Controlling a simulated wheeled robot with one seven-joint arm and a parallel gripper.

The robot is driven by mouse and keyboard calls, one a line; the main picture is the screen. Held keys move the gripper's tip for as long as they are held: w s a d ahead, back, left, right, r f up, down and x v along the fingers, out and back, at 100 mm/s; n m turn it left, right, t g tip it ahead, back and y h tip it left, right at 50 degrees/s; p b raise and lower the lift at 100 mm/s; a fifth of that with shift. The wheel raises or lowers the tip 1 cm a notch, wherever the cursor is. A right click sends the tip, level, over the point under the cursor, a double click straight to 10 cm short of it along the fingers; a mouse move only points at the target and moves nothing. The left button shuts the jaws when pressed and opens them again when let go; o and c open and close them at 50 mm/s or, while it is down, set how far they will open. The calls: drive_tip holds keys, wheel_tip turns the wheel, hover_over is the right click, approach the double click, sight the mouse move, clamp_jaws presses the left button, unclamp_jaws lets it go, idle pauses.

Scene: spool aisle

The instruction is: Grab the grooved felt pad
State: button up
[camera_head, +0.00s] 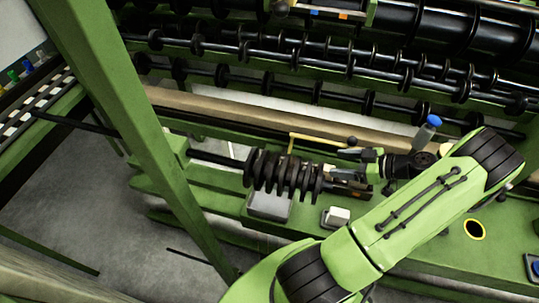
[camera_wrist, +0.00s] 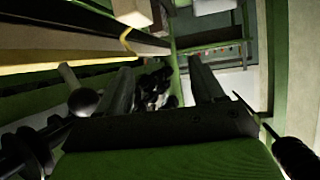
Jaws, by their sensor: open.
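I cannot make out a clearly grooved felt pad in either view. A small whitish block (camera_head: 339,214) sits in a dark holder on the green machine bench, but it is too small to show grooves. My gripper (camera_head: 358,172) is above the bench, just right of a row of dark ribbed discs, with the whitish block below it in the picture. In the wrist view my gripper (camera_wrist: 162,85) has its two dark fingers spread wide. Nothing shows held between them; dark shapes lie beyond.
The dark ribbed discs (camera_head: 283,175) are close left of my gripper, above a grey box (camera_head: 268,207). A yellow bar (camera_head: 315,139) with a black knob runs behind. A blue-capped bottle (camera_head: 428,130) stands behind my wrist. A green post (camera_head: 140,140) crosses the left.

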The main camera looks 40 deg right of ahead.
sight(295, 160)
drive_tip(key=x, duration=1.5)
drive_tip(key=shift+w+f+b, duration=0.1)
drive_tip(key=shift+w+b, duration=0.05)
drive_tip(key=shift+b, duration=0.15)
drive_tip(key=c, duration=1.2)
drive_tip(key=shift+o, duration=0.2)
